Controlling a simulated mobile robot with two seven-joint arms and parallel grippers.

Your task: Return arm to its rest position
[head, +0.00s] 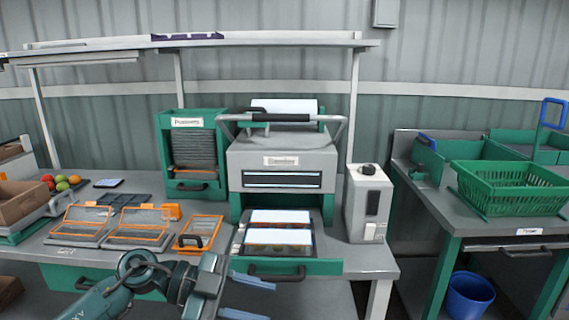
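My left arm comes in from the bottom left. My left gripper (255,298) is in front of the bench's front edge, below the machine's pulled-out tray. Its two blue-grey fingers point right and stand apart, with nothing seen between them. The lower finger is close to the bottom edge of the view. My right arm and gripper are not in view.
A grey-green machine (280,160) stands on the bench, its tray (238,245) holding covered packs. Orange-framed racks (140,225) lie to the left; a grey-white box (368,205) stands right. A side table carries a green basket (510,190); a blue bucket (469,296) is below.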

